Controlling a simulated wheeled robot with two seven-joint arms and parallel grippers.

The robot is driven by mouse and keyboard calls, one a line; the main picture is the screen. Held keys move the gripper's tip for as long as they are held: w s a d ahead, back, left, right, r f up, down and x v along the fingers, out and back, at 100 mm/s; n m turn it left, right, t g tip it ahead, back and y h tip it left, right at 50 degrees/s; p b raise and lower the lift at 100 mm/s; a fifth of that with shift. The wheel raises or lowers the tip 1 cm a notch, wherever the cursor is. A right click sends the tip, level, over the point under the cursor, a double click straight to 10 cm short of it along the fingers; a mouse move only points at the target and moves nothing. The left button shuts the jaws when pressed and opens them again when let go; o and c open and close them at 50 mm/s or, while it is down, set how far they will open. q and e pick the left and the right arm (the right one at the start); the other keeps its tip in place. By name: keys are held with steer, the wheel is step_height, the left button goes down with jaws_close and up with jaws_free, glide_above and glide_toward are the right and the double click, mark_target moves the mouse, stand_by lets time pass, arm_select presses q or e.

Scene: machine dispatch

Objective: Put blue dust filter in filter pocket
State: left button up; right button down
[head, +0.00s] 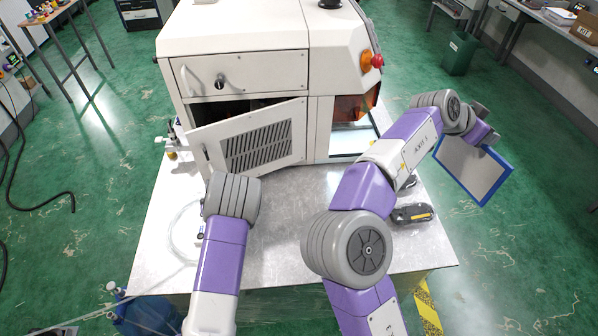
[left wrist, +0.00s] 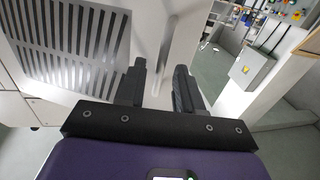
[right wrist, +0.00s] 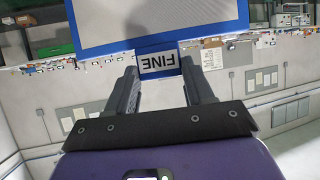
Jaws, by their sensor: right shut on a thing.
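The blue dust filter (head: 473,167) is a flat pale panel with a blue frame, held out to the right of the machine. My right gripper (head: 487,138) is shut on its tab, which reads "FINE" (right wrist: 158,63) in the right wrist view. The machine's vented door (head: 252,140) stands partly open, with a dark gap above and behind it. The filter pocket cannot be made out. My left gripper (left wrist: 160,85) is open close to the door, with a slim light handle (left wrist: 165,42) showing between and beyond its fingers. In the head view my left wrist hides its fingers.
The white machine (head: 240,30) stands on a grey metal table (head: 275,265). A black and yellow tool (head: 412,214) lies on the table near my right arm. A red button (head: 377,61) juts from the machine's right side. Open floor lies to the right.

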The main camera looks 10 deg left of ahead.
arm_select(q)
steer(key=shift+w+a, duration=0.15)
steer(key=shift+w, duration=0.2)
steer(key=shift+c, duration=0.3)
jaws_close()
stand_by(1.0)
